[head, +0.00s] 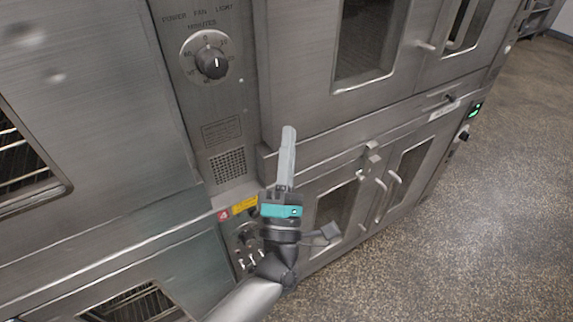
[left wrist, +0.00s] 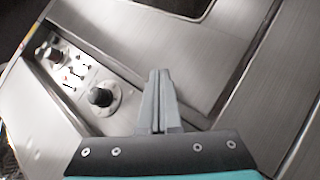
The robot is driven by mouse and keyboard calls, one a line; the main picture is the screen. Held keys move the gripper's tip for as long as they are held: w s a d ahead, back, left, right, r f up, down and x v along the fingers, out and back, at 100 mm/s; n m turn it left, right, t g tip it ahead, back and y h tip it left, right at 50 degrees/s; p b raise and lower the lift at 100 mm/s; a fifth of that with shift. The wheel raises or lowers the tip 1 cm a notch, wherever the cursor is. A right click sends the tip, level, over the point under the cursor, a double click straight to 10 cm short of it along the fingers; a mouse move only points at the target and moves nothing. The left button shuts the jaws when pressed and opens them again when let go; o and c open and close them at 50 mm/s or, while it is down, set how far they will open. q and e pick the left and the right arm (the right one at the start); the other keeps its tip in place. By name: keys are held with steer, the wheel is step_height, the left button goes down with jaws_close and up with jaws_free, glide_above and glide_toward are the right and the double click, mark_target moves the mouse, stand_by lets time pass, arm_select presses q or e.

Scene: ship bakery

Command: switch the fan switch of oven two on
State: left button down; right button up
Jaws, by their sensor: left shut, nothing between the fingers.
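My left gripper (head: 288,132) is shut and empty, its fingers pointing up the oven front in the head view. In the left wrist view its closed fingers (left wrist: 160,75) are in front of bare metal, right of a control panel. In the head view a lower panel's switches (head: 250,261) are partly hidden by my left arm. I cannot read which switch is the fan's or which oven is two. My right gripper is out of view.
An upper panel (head: 222,125) carries the printed words POWER, FAN, LIGHT and a minutes dial (head: 212,62). Oven doors with windows and handles (head: 390,190) stand right of my gripper. The speckled floor (head: 480,230) at the right is clear.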

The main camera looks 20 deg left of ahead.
arm_select(q)
step_height(320, 180, down, 7)
steer(key=w+m+g+h, duration=0.1)
steer(key=m+h, duration=0.3)
steer(key=m, duration=0.1)
steer(key=shift+w+d+m+g, duration=0.2)
steer(key=shift+d+m+g, duration=0.1)
steer(key=shift+m, duration=0.1)
steer(key=shift+f, duration=0.1)
